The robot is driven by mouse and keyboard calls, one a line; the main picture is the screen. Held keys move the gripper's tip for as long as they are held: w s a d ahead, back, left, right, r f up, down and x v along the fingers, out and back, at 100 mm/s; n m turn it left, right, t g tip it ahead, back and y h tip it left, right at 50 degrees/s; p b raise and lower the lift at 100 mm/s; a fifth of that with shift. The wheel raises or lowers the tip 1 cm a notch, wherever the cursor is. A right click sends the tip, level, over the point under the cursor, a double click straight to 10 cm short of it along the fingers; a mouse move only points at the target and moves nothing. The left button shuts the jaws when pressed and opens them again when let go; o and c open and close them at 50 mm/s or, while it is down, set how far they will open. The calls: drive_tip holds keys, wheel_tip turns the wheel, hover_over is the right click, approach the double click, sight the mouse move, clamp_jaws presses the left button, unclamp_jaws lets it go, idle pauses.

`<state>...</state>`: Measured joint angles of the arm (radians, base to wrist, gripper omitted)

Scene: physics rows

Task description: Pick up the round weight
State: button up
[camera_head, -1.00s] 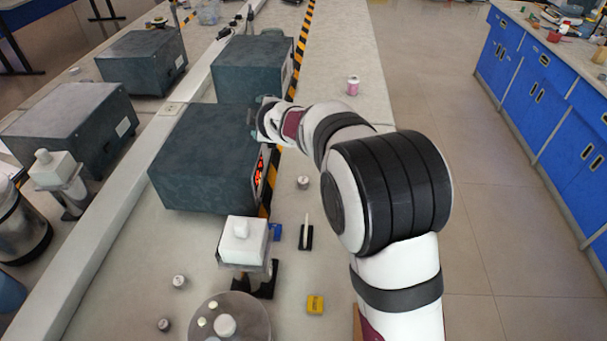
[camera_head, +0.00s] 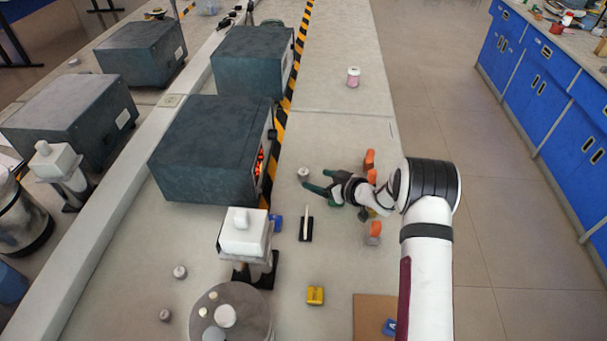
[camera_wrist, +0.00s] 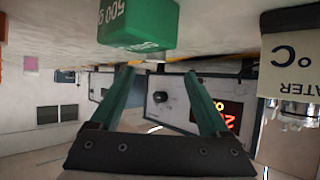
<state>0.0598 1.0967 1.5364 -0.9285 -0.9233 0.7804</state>
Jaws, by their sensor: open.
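A small round grey-white piece (camera_head: 303,174), which looks like the round weight, stands on the bench right of the dark box with the red display. My gripper (camera_head: 320,188) is low over the bench just right of it, fingers pointing left, apart from it as far as I can tell. In the wrist view, which is upside down, the green fingers (camera_wrist: 160,93) are spread with nothing between them.
Orange-topped blocks (camera_head: 373,232) stand close by my wrist. A black stand with a white stick (camera_head: 306,226), a blue block (camera_head: 276,223) and a yellow block (camera_head: 315,295) lie nearer.

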sight(307, 175)
drive_tip(key=x, duration=0.7)
drive_tip(key=shift+w+d+f, duration=0.2)
drive_tip(key=shift+w, duration=0.15)
drive_tip(key=shift+r, duration=0.1)
clamp_jaws()
